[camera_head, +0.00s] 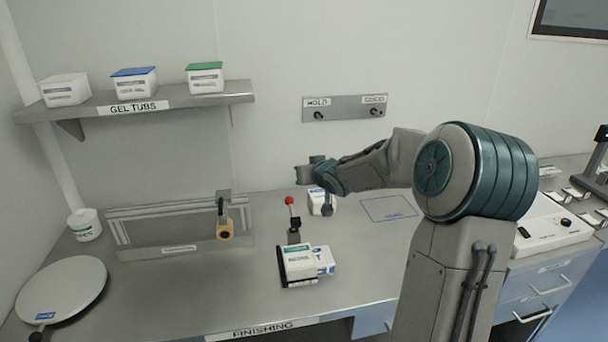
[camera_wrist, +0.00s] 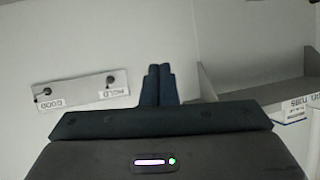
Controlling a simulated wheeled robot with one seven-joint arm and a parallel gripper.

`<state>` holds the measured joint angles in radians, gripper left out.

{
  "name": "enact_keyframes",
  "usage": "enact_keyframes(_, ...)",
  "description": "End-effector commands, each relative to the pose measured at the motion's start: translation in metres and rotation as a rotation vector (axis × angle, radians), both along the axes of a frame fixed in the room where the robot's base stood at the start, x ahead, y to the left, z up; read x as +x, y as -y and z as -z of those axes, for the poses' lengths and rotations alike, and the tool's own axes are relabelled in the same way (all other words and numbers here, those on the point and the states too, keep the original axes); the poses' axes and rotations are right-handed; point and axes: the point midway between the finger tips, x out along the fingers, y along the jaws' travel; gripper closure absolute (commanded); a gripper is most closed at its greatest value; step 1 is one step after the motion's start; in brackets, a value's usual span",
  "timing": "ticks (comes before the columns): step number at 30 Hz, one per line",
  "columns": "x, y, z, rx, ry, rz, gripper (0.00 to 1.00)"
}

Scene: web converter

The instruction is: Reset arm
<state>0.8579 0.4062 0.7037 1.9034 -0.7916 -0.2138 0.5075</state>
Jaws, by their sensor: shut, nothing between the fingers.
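My arm reaches from the right side of the head view towards the left, above the bench (camera_head: 375,240). My gripper (camera_wrist: 158,86) shows in the wrist view with its two dark fingers together and nothing between them. It faces the back wall and is clear of any object there. The far end of the arm in the head view hangs over the middle of the bench, but the fingers cannot be made out there.
A wall panel (camera_head: 345,108) reads HOLD and GOOD. A shelf (camera_head: 180,102) holds white tubs. Below stand a red-knobbed lever (camera_head: 290,201), white boxes (camera_head: 299,262), a clamp-like tool (camera_head: 224,215) and a round plate (camera_head: 62,288).

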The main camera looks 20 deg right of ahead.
Motion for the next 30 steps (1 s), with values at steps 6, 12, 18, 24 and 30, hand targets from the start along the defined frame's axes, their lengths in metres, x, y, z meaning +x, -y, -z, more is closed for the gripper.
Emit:
enact_keyframes(6,-0.001,0.0,-0.002,0.0,0.0,-0.001,1.0)
enact_keyframes(12,-0.001,0.0,-0.002,0.0,0.001,-0.001,1.0)
enact_keyframes(18,-0.005,-0.004,-0.001,-0.017,-0.014,0.002,1.0)
enact_keyframes(24,-0.041,-0.026,0.007,-0.135,-0.141,0.04,1.0)
enact_keyframes(30,-0.113,-0.045,0.01,-0.257,-0.316,0.113,1.0)
